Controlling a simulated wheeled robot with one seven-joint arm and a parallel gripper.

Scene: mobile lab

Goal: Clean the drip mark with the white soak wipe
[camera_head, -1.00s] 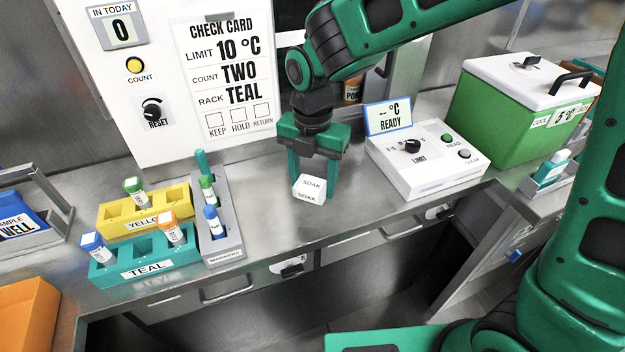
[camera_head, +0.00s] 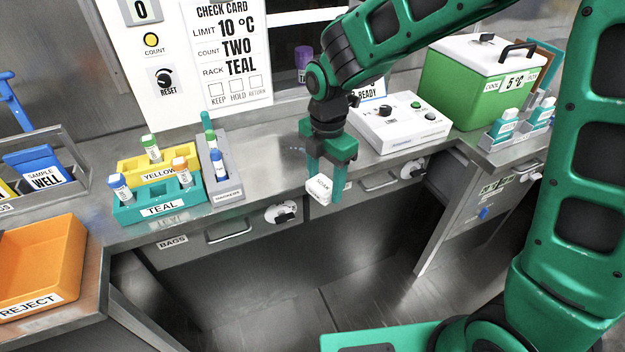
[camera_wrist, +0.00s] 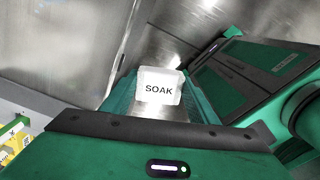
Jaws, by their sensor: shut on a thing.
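The white soak wipe (camera_head: 319,188) is a small block marked SOAK. My gripper (camera_head: 325,178) is shut on it, with one green finger on each side. In the head view they appear over the front edge of the steel counter, by the drawer fronts. In the wrist view the wipe (camera_wrist: 158,88) sits between the fingers, its label facing the camera. A faint pale mark (camera_head: 296,149) shows on the counter, left of my gripper; it may be the drip mark, but it is too faint to be sure.
The teal rack (camera_head: 160,203), yellow rack (camera_head: 130,172) and grey marker holder (camera_head: 226,186) stand left. The white control box (camera_head: 400,128) and green cooler (camera_head: 465,90) stand right. An orange reject bin (camera_head: 45,265) is at front left. Bare counter (camera_head: 265,165) lies between.

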